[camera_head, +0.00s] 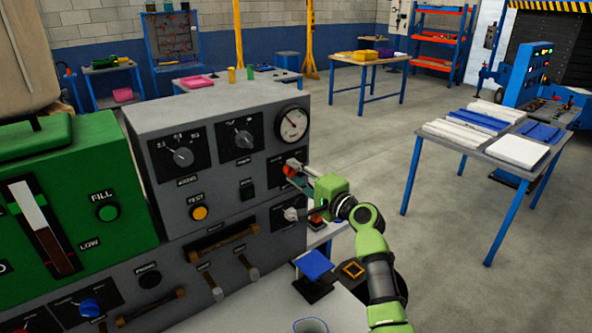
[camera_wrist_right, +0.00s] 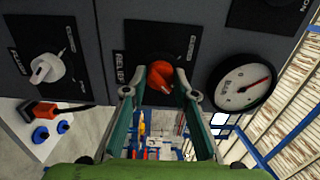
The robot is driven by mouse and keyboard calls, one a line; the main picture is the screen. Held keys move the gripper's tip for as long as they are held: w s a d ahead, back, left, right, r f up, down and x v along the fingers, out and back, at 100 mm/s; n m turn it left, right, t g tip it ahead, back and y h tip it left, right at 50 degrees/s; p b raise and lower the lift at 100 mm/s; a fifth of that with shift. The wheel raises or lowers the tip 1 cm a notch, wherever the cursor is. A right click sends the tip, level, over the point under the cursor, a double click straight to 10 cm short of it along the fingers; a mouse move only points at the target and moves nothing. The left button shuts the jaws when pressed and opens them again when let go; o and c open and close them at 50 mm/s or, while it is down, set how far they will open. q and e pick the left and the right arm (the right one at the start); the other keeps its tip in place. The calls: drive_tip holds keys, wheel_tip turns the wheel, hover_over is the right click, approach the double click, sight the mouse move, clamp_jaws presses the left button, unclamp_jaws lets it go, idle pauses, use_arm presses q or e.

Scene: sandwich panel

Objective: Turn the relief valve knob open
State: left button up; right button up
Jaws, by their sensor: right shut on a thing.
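The relief valve knob (camera_wrist_right: 160,75) is red-orange and sits on a black plate labelled RELIEF in the right wrist view. My right gripper (camera_wrist_right: 158,90) has its two fingers on either side of the knob and is shut on it. My left gripper is not in view.
A round gauge (camera_wrist_right: 246,82) is beside the knob plate. A white knob (camera_wrist_right: 46,68) is on the plate at the other side. A green unit (camera_head: 100,165) stands left of the panel. A table with white and blue items (camera_head: 520,151) stands at the right, with open floor between.

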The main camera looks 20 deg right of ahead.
idle(0.3)
drive_tip(key=o, duration=1.1)
drive_tip(key=v, duration=1.2)
